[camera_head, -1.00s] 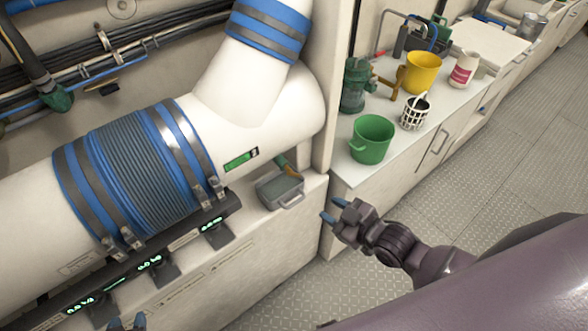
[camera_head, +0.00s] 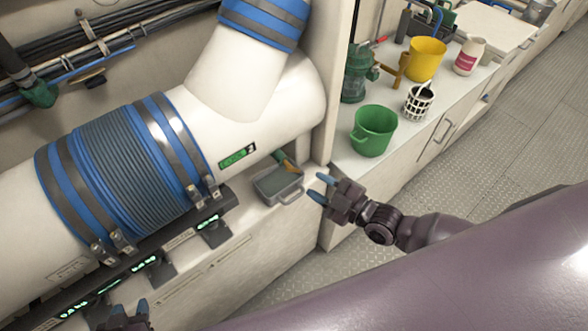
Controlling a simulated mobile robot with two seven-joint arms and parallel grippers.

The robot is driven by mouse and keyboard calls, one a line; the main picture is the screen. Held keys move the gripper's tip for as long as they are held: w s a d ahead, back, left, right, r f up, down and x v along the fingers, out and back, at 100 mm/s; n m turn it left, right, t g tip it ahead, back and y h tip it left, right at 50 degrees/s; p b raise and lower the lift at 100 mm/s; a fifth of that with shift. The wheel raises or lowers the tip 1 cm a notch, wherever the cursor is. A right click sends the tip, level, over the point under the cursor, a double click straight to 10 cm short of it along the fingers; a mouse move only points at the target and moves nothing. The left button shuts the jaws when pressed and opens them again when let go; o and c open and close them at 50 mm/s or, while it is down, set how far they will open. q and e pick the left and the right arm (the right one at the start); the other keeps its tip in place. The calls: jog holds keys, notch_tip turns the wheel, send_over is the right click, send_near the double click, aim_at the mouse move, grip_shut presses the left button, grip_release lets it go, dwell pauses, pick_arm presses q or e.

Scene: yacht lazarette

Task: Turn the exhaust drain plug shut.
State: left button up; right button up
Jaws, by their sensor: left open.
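A small fitting with an orange-brown and green part (camera_head: 285,160) sticks out below the end of the white exhaust pipe (camera_head: 240,85). It seems to be the drain plug; its turn position is too small to tell. A grey tray (camera_head: 277,186) with a handle sits just below it on the ledge. My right gripper (camera_head: 321,187) is right of the tray, apart from it, with its two blue-tipped fingers spread and nothing between them. My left gripper (camera_head: 129,307) is at the bottom left edge, open, below the pipe and partly cut off by the frame.
A rail with lit green displays (camera_head: 145,262) runs along the pipe's lower side. A white upright panel (camera_head: 335,85) separates the pipe bay from the counter. A green bucket (camera_head: 373,131), yellow bucket (camera_head: 426,59) and white basket (camera_head: 417,102) stand there. The floor (camera_head: 510,130) is clear.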

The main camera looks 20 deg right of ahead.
aim_at(293, 171)
jog(key=x, duration=0.7)
jog(key=shift+w+a, duration=0.15)
jog(key=shift+w, duration=0.05)
jog(key=shift+c, duration=0.5)
jog(key=shift+f, duration=0.1)
grip_shut()
